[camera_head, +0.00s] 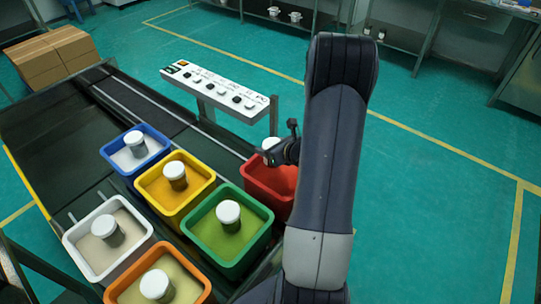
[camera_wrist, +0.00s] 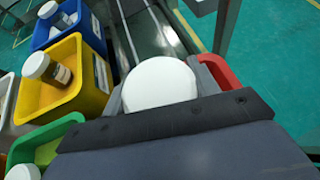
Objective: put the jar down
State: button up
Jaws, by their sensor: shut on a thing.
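A jar with a white lid (camera_head: 271,144) is held by my gripper (camera_head: 276,152) at the red bin (camera_head: 252,187), which is partly hidden by my arm. In the wrist view the round white lid (camera_wrist: 160,82) sits between my gripper's fingers (camera_wrist: 160,92), and the jar's body is hidden below it. The red bin's rim (camera_wrist: 218,70) shows just right of the gripper. I cannot tell whether the jar's base touches the bin's contents.
Green (camera_head: 229,258), yellow (camera_head: 205,194), blue (camera_head: 136,170), white (camera_head: 82,258) and orange (camera_head: 200,282) bins stand close by on the conveyor, each with a white-lidded jar inside. A control panel (camera_head: 218,92) stands behind the red bin. Cardboard boxes (camera_head: 50,58) sit at the far left.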

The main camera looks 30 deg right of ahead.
jog(key=shift+f, duration=1.95)
jog(key=shift+f, duration=0.2)
jog(key=o, duration=1)
jog(key=shift+o, duration=0.2)
jog(key=shift+r, duration=0.1)
jog(key=shift+r, duration=0.15)
jog(key=v, duration=1.2)
jog(key=shift+b, duration=0.3)
jog(key=shift+d+f, duration=0.1)
jog(key=shift+f, duration=0.1)
